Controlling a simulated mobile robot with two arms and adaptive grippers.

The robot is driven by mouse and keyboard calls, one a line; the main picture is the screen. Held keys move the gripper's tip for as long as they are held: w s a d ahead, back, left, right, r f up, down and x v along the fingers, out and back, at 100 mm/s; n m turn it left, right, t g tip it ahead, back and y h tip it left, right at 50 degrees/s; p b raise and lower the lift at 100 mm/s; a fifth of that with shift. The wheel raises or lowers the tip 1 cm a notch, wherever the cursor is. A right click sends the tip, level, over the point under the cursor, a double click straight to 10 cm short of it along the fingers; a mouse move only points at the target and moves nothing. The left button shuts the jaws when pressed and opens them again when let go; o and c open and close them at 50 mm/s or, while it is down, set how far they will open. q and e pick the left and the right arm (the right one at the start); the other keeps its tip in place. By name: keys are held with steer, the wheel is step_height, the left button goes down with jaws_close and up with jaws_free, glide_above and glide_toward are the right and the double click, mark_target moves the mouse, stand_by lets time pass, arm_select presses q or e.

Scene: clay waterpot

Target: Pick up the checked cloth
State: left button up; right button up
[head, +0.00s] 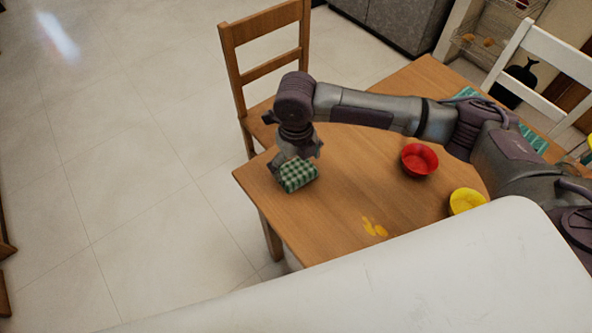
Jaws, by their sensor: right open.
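The checked cloth (299,176) is a small folded pad in green and white. It lies on the wooden table (335,215), near its left corner. My right gripper (293,160) points down directly over the cloth's back part, with its fingers open. Its fingertips are at or just above the cloth; I cannot tell whether they touch it. The gripper hides part of the cloth's far edge. My left gripper is not in view.
A red bowl (419,160) and a yellow bowl (466,201) stand on the table to the right. A yellow spill (374,227) lies near the front edge. A wooden chair (262,75) stands behind the table's left end, and a white chair (540,75) at the back right.

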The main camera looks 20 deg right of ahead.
step_height(320, 180, down, 2)
steer(key=shift+f, duration=0.2)
steer(key=c, duration=0.8)
steer(key=shift+w+r, duration=0.1)
steer(key=shift+r, duration=0.4)
steer(key=r, duration=0.3)
steer(key=shift+s+d+r, duration=0.1)
steer(key=shift+s+r, duration=0.15)
steer(key=s+d+r, duration=0.1)
steer(key=s+r, duration=0.1)
steer(key=s, duration=0.1)
steer(key=s+d+r, duration=0.1)
steer(key=s+r, duration=0.1)
steer(key=s, duration=0.2)
steer(key=s+d+r, duration=0.1)
steer(key=s+r, duration=0.1)
steer(key=s, duration=0.1)
steer(key=shift+s+d+r, duration=0.15)
steer(key=shift+s+r, duration=0.15)
steer(key=shift+s, duration=0.1)
